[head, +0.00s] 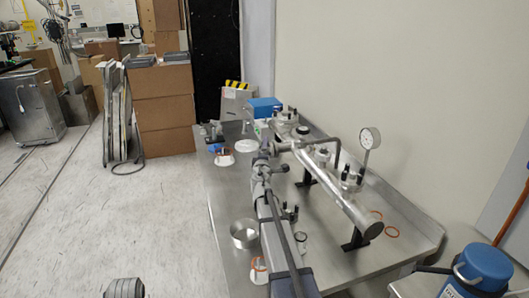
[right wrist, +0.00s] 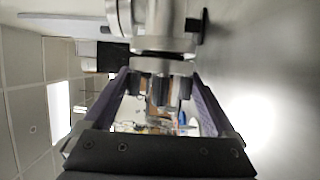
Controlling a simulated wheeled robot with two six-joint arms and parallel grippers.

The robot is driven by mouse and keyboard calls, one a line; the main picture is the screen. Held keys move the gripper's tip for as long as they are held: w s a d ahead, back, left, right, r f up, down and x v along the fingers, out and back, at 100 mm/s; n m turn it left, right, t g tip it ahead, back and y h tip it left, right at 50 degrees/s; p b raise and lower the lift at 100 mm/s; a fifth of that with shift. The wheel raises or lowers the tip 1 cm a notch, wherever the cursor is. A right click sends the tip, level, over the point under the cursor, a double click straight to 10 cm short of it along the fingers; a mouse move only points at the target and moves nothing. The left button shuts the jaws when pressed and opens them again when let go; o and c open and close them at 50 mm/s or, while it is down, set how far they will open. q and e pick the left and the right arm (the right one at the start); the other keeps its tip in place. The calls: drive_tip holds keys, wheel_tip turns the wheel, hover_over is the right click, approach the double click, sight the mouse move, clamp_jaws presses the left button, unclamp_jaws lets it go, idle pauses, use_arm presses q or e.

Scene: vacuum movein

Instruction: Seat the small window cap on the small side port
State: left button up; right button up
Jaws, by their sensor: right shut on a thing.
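My right arm reaches in from the bottom of the head view, with its right gripper (head: 262,168) at the near end of the metal vacuum tube's side branch. In the right wrist view the right gripper (right wrist: 163,88) is shut on a small silver piece, the small window cap (right wrist: 160,67), partly hidden by the fingertips. The cap lies in line with the round metal port (right wrist: 158,22), a dark band between them. I cannot tell whether they touch. A dark ribbed part, seemingly of my left gripper (head: 124,288), shows at the bottom left; its jaws cannot be made out.
The steel table (head: 222,205) carries the vacuum tube (head: 335,190) on black stands. A dial gauge (head: 370,138) rises from it. A metal cup (head: 244,233) and orange rings (head: 391,231) lie on the table.

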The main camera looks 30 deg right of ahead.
idle(0.3)
drive_tip(key=o, duration=1.2)
drive_tip(key=shift+c, duration=0.2)
drive_tip(key=shift+s, duration=0.1)
drive_tip(key=v, duration=0.7)
drive_tip(key=shift+s+a, duration=0.25)
